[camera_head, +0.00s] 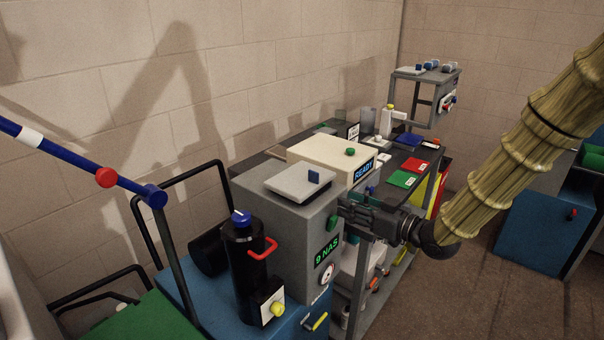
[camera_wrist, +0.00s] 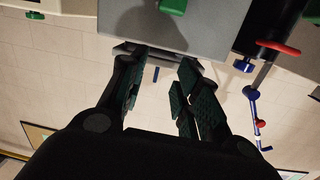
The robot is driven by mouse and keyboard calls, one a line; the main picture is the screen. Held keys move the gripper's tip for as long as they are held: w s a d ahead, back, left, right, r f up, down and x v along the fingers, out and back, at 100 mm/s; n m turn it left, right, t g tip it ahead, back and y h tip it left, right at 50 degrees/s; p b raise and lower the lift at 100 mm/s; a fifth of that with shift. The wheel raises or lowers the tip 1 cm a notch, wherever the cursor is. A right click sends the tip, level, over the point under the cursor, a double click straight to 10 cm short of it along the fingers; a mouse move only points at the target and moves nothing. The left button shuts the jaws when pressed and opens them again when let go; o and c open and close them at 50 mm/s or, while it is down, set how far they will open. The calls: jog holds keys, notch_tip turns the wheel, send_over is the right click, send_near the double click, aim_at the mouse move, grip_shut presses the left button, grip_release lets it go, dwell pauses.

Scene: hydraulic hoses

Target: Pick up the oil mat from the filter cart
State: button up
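A thin light-grey square pad with an upright blue tab, which looks like the oil mat (camera_head: 296,184), lies on top of the grey box (camera_head: 285,225) of the blue filter cart (camera_head: 180,280). The box front shows a "9 NAS" display. My gripper (camera_head: 343,208) is beside the box's right side, a little below the mat's level, fingers toward the box. In the wrist view, my gripper (camera_wrist: 160,85) is open, with a wide gap between its dark green pads. The mat's edge (camera_wrist: 165,58) and blue tab show beyond the gap. I cannot tell whether the fingers touch the box.
A black cylinder (camera_head: 243,270) with a red handle stands left of the box. A cream "READY" unit (camera_head: 325,155) stands behind it on a bench with red and green pads. A blue pole (camera_head: 70,155) slants at left. Open floor (camera_head: 470,300) lies at right.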

jog(key=n+y, duration=0.1)
send_near(318, 173)
jog(key=shift+n+y, duration=0.3)
jog(key=shift+f+p+x, duration=0.2)
jog(key=shift+p+x, duration=1.05)
jog(key=shift+x, duration=1.3)
jog(key=shift+f+p+x, duration=0.15)
jog(key=shift+p+x, duration=1.1)
jog(key=shift+x, duration=1.35)
jog(key=shift+w+d, duration=0.1)
grip_shut()
